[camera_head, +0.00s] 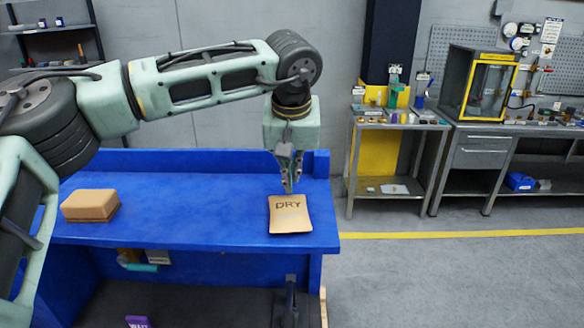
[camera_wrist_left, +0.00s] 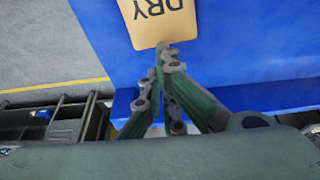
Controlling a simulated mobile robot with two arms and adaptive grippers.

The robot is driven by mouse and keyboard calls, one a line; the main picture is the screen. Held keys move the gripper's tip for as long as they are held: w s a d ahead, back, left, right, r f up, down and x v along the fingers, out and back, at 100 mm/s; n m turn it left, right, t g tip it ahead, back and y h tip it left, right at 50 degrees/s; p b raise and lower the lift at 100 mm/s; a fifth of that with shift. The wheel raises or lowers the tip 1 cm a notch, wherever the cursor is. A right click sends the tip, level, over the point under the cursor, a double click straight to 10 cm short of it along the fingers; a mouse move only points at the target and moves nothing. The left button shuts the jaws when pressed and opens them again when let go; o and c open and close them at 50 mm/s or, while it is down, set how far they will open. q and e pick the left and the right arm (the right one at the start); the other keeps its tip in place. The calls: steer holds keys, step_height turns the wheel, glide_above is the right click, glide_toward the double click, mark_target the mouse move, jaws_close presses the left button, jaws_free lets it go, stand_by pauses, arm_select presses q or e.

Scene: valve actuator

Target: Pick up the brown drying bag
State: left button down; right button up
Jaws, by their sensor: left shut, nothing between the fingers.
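The brown drying bag (camera_head: 289,218), marked DRY, lies flat on the blue bench (camera_head: 180,180) near its right end. My left gripper (camera_head: 288,189) points down just behind the bag's far edge, with its fingers closed together and empty. In the left wrist view the bag (camera_wrist_left: 157,22) is partly cut off by the top of the frame. There the closed fingertips (camera_wrist_left: 162,47) show at the bag's near edge. I cannot tell whether they touch it. My right gripper is not in view.
A brown box (camera_head: 90,205) sits at the left of the bench. The bench has a raised back edge behind the gripper. A metal side table (camera_head: 395,124) and a workbench with a yellow-framed cabinet (camera_head: 490,85) stand at the back right. The bench middle is clear.

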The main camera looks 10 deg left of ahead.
mark_target(291, 197)
arm_select(q)
steer(key=shift+w+a+f, duration=0.15)
steer(key=shift+w, duration=0.05)
steer(key=shift+s, duration=0.1)
steer(key=s+b, duration=0.1)
steer(key=s, duration=0.1)
steer(key=s+d+b, duration=0.1)
steer(key=s+b, duration=0.1)
steer(key=s, duration=0.1)
steer(key=shift+d+f, duration=0.1)
steer(key=shift+f, duration=0.05)
steer(key=shift+s+r, duration=0.2)
steer(key=shift+s, duration=0.3)
steer(key=shift+d+r, duration=0.1)
